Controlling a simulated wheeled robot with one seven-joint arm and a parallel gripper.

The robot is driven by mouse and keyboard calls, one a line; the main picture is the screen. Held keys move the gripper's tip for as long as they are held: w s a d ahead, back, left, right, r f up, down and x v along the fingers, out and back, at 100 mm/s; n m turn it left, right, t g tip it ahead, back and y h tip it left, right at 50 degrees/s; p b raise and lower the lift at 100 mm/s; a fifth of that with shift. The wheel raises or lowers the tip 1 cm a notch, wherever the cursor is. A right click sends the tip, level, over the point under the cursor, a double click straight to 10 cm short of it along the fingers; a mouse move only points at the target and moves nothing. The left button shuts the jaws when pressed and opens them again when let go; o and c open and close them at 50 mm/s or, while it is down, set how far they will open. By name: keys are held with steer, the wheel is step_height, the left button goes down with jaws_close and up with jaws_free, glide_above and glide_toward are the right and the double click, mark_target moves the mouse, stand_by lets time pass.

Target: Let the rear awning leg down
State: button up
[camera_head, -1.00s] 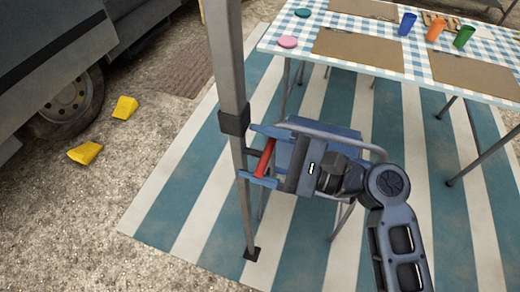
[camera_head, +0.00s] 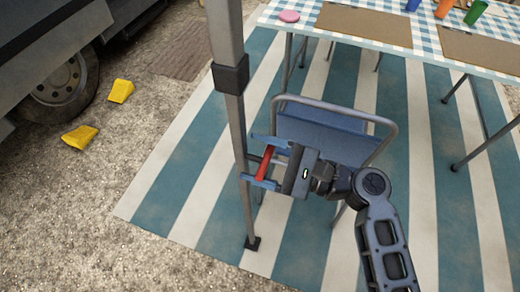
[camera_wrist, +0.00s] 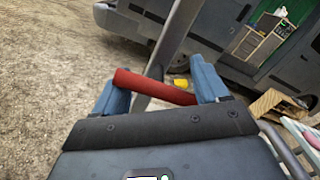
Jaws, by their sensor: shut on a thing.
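The awning leg is a grey pole. Its thick upper tube (camera_head: 224,30) ends in a dark collar (camera_head: 230,75), and a thinner lower tube (camera_head: 238,135) comes out below it. A dark foot (camera_head: 252,243) is at its lower end, over the striped mat; I cannot tell whether it touches. A red handle (camera_head: 265,163) sits beside the lower tube, well below the collar. My gripper (camera_head: 257,161) is shut on the red handle. In the wrist view the red handle (camera_wrist: 155,87) lies between the two blue fingers, with the pole (camera_wrist: 168,45) behind it.
A folding chair (camera_head: 325,130) stands close behind my gripper. A table with a checked cloth (camera_head: 430,50) is at the back right. The striped mat (camera_head: 180,185) lies under the leg. Yellow chocks (camera_head: 80,135) and the van wheel (camera_head: 62,85) are at the left.

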steer(key=o, duration=1.2)
steer(key=shift+o, duration=0.2)
steer(key=shift+d, duration=0.15)
steer(key=v, duration=0.7)
steer(key=shift+s+d, duration=0.15)
steer(key=shift+d, duration=0.1)
